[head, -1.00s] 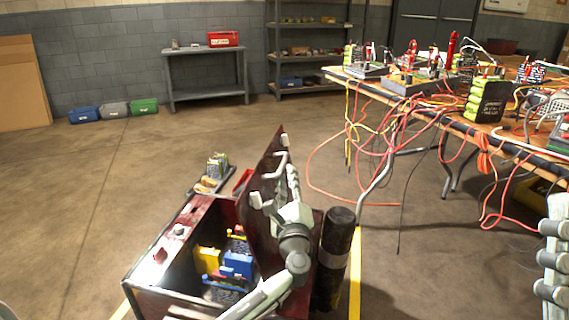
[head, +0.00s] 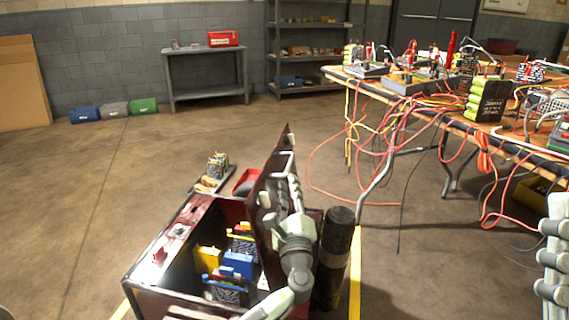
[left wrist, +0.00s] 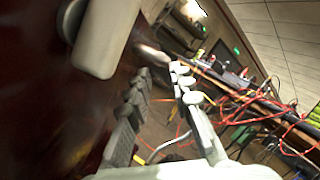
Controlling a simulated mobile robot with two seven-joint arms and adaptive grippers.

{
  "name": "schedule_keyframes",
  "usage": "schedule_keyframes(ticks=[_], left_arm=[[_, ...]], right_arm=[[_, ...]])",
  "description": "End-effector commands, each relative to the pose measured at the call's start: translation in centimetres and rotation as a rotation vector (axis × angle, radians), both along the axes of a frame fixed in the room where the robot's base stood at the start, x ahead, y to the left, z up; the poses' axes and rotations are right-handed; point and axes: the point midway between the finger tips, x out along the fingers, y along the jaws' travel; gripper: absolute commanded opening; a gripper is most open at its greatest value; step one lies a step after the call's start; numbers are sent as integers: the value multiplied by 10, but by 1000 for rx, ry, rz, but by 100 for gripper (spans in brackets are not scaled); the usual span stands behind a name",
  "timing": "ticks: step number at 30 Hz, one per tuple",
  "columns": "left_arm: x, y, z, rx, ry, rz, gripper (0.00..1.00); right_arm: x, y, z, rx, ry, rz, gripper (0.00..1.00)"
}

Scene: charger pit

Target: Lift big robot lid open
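The big robot (head: 150,275) is a dark red box whose inside is exposed, with yellow and blue blocks in it. Its dark red lid (head: 276,158) stands steeply raised on the box's right side, with a pale handle (head: 286,163). My left gripper (head: 280,197) is against or very close to the lid's inner face; contact is unclear. In the left wrist view, the fingers (left wrist: 160,85) are apart with floor visible between them. The lid (left wrist: 40,110) fills the left side there, with the handle (left wrist: 105,35) beside the fingers. Part of my right gripper or arm shows at the right edge.
A black cylinder (head: 333,258) stands at the box's right. A small tray (head: 214,181) with a block and a red bin (head: 247,182) are behind the box. A cable-covered table (head: 465,122) is at right. Open floor lies to the left.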

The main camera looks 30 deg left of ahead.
Motion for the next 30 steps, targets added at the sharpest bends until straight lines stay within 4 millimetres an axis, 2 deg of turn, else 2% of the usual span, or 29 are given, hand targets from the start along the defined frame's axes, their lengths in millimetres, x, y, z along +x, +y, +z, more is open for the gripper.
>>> schedule_keyframes(ticks=[5,12,18,30], left_arm=[[-8,-4,-3,0,1,1,20],[-40,-25,-14,0,2,1,20],[-58,-37,-19,0,1,2,20],[-62,-39,-20,0,0,1,20]], right_arm=[[0,0,1,2,0,0,40],[0,0,0,1,0,-1,40],[0,0,0,0,0,0,40],[0,0,0,0,1,0,40]])
